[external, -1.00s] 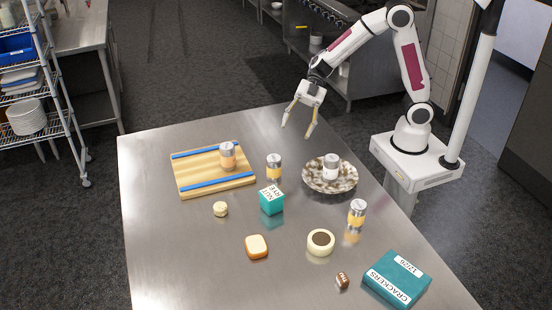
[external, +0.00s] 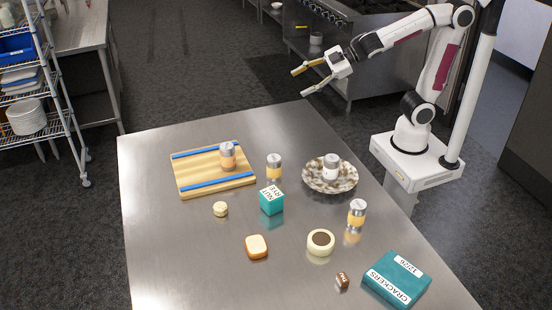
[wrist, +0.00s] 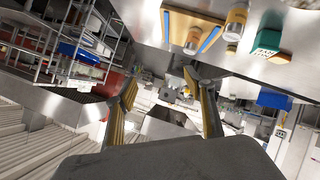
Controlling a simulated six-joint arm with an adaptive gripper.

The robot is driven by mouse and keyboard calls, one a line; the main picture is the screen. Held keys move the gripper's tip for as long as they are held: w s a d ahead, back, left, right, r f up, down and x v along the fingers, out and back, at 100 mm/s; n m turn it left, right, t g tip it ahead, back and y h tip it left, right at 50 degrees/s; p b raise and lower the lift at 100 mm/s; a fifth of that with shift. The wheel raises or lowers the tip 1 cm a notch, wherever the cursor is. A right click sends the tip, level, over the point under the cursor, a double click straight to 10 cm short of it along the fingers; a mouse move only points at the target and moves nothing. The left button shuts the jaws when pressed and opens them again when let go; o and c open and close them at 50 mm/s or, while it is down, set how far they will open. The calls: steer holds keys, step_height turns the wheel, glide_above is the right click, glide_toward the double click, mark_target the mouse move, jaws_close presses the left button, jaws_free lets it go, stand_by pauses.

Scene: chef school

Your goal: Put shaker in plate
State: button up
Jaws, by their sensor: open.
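A speckled plate (external: 316,181) sits near the table's right edge, and a silver shaker with a pale label (external: 331,168) stands upright in it. Other shakers with yellow bands stand elsewhere: one on the cutting board (external: 227,157), one beside the board (external: 274,167), and one in front of the plate (external: 357,214). My gripper (external: 306,81) is open and empty, raised above and beyond the table's far edge, apart from all of them. In the wrist view my open fingers (wrist: 165,105) have nothing between them.
A wooden cutting board with blue strips (external: 205,183) lies at the left. A teal box (external: 272,201), several small foods, a cream bowl (external: 320,243) and a teal crackers box (external: 397,278) lie towards the front. The table's left front (external: 170,260) is clear.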

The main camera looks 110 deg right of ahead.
steer(key=s+a+f+m+g+y, duration=0.1)
steer(key=s+a+f+g, duration=0.1)
steer(key=s, duration=0.5)
steer(key=s+a+f+m+g+y, duration=0.1)
steer(key=s+a+f+g, duration=0.1)
steer(key=s+a, duration=0.3)
steer(key=s+a+f+m+g+y, duration=0.1)
steer(key=s+a+f+g, duration=0.1)
steer(key=s, duration=0.9)
step_height(320, 180, down, 3)
steer(key=shift+s+a+r+m, duration=0.25)
steer(key=shift+a+m, duration=0.15)
steer(key=shift+a, duration=0.4)
